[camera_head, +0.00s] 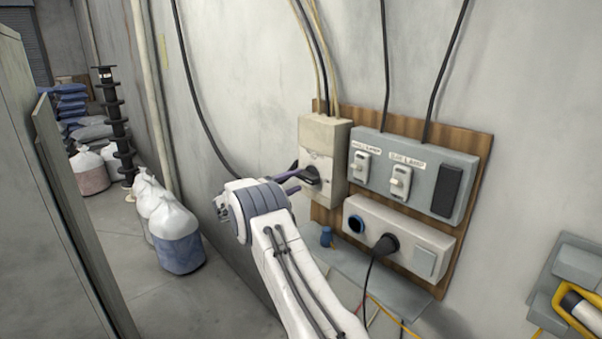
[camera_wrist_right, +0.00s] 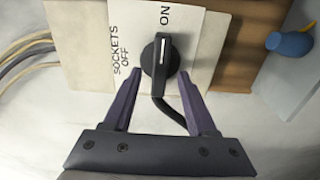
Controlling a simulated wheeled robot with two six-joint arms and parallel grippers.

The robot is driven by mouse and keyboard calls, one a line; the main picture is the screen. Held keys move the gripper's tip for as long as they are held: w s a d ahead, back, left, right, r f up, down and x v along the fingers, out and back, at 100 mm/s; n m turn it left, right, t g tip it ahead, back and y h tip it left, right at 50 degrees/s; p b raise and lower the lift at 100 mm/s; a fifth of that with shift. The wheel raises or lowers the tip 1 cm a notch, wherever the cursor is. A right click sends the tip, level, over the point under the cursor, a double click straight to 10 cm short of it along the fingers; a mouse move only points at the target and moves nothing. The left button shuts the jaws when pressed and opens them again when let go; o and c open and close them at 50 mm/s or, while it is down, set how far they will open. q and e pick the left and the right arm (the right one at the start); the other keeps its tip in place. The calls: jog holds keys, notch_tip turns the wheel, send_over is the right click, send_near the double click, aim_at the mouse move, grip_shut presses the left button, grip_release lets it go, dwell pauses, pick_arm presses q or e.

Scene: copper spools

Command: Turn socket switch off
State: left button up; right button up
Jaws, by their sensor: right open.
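The socket switch is a black rotary knob (camera_wrist_right: 160,58) on a beige box (camera_head: 325,135). In the right wrist view its white line points at the word ON, and the label SOCKETS OFF stands to its left. The knob also shows in the head view (camera_head: 311,176), partly behind my gripper. My right gripper (camera_wrist_right: 158,76) is open, its purple fingers reaching toward the knob, one tip on each side of its lower part. In the head view the gripper (camera_head: 296,176) is at the box's front. I cannot tell whether the fingers touch the knob. My left gripper is not in view.
A grey panel (camera_head: 415,171) with two labelled white switches is right of the box on a wooden board (camera_head: 478,148). Below it, a white socket unit (camera_head: 399,232) holds a black plug (camera_head: 385,244). A blue plug (camera_head: 326,236) lies on the ledge. Bags stand on the floor left.

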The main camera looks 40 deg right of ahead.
aim_at(303, 178)
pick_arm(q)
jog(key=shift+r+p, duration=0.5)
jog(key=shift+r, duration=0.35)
pick_arm(e)
jog(key=shift+w+d, duration=0.15)
jog(key=shift+d, duration=1.4)
grip_shut()
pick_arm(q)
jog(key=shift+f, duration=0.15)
